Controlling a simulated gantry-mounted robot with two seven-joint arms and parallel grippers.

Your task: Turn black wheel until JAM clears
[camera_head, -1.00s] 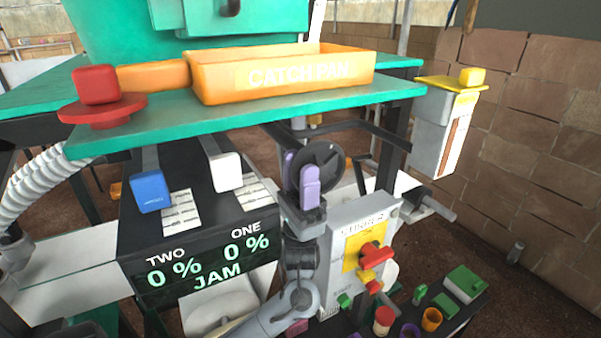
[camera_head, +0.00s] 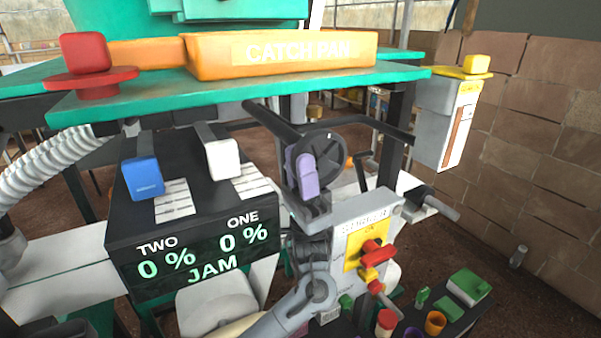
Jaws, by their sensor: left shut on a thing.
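The black wheel (camera_head: 328,157) stands upright on its edge beneath the green table. My left gripper (camera_head: 303,168), with purple fingers, is shut on the wheel's left rim; the fingers hide that part of it. The black display box (camera_head: 125,228) to the left reads "TWO 0 %", "ONE 0 %" and, below them in green, "JAM" (camera_head: 212,270). My right gripper is not in view.
The green table (camera_head: 225,96) carries an orange catch pan (camera_head: 215,58) and a red knob (camera_head: 86,52). A grey control box (camera_head: 335,237) with a red and yellow switch (camera_head: 374,254) stands right of my left wrist. A brick wall (camera_head: 545,150) bounds the right.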

